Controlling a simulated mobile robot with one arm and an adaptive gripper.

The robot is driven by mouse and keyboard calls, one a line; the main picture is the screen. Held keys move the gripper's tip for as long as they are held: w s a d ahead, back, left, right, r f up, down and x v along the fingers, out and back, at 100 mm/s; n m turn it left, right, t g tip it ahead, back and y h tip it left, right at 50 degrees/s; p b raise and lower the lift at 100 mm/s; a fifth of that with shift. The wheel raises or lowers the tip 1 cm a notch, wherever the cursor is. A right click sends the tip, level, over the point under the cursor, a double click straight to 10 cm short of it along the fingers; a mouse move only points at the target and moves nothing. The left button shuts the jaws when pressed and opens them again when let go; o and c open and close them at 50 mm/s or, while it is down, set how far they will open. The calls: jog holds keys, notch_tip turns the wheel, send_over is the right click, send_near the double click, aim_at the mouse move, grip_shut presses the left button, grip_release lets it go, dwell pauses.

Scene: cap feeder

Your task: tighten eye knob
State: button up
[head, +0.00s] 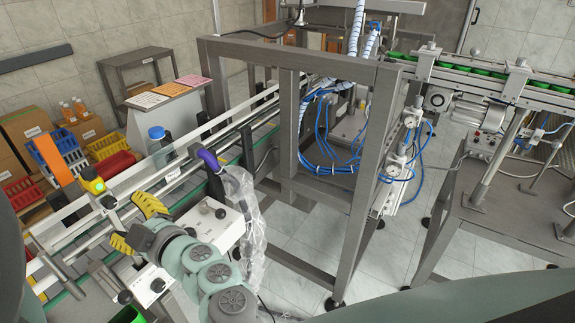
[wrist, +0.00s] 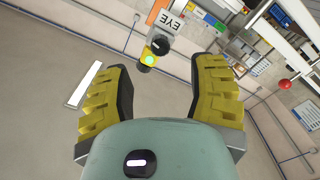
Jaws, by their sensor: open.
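The eye knob (wrist: 159,46) is a dark round knob beside a white label reading EYE (wrist: 171,21) in the wrist view. Below it is a yellow part with a lit green lamp (wrist: 149,60). In the head view the yellow sensor (head: 92,183) sits at the conveyor's near left rail; its knob is hard to make out there. My gripper (head: 128,216) has yellow ridged fingers spread wide and empty. In the wrist view my gripper (wrist: 165,66) has the knob beyond and between its fingertips, apart from both.
A white control box (head: 215,222) with knobs is close to my arm. A grey frame (head: 290,120) with blue hoses stands to the right. Crates (head: 60,145) are behind.

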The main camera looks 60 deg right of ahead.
aim_at(112, 205)
jog(key=w+p, duration=0.1)
jog(key=w, duration=0.4)
jog(key=shift+w+a+r+p, duration=0.1)
jog(key=shift+w+r+p, duration=0.05)
jog(key=shift+w+p, duration=0.15)
jog(key=shift+w+a, duration=0.1)
jog(key=shift+w, duration=0.65)
grip_shut()
